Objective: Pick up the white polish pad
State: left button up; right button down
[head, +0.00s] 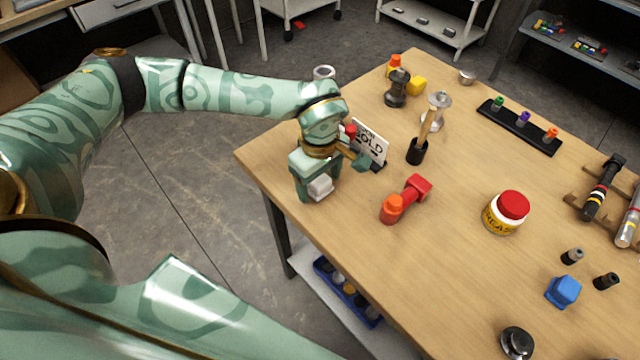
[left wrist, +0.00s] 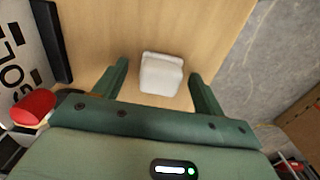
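The white polish pad (left wrist: 162,73) is a small pale block with rounded edges on the wooden table top. In the left wrist view it lies between the two spread green fingers of my left gripper (left wrist: 160,78), with bare wood showing on both sides. In the head view the pad (head: 320,187) shows at the front of my left gripper (head: 332,176), close to the table's left corner. The gripper is open. The gripper hides part of the table around the pad. My right gripper is not in view.
A lettered white sign (head: 370,142) stands close beside my left gripper, with a red-topped item (head: 350,130) near it. A red-orange tool (head: 404,200) and a black holder (head: 416,151) are to the right. The table edge (head: 290,220) is near; floor lies beyond.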

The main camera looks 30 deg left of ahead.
aim_at(320, 179)
pick_arm(q)
jog(key=c, duration=1)
jog(key=shift+r, duration=0.1)
jog(key=shift+r, duration=0.3)
notch_tip(320, 179, up, 3)
jog(key=shift+f+p, duration=0.2)
jog(key=shift+p, duration=0.4)
jog(key=s+d+r, duration=0.2)
jog(key=d+r, duration=0.1)
jog(key=d, duration=0.1)
jog(key=s+d+r+p, duration=0.1)
jog(key=s+d+r, duration=0.2)
jog(key=d, duration=0.1)
jog(key=s+d+r+p, duration=0.1)
jog(key=s+d+r, duration=0.1)
jog(key=d+r, duration=0.1)
jog(key=shift+s+d+r, duration=0.3)
jog(key=shift+d+r, duration=0.05)
jog(key=shift+d, duration=0.1)
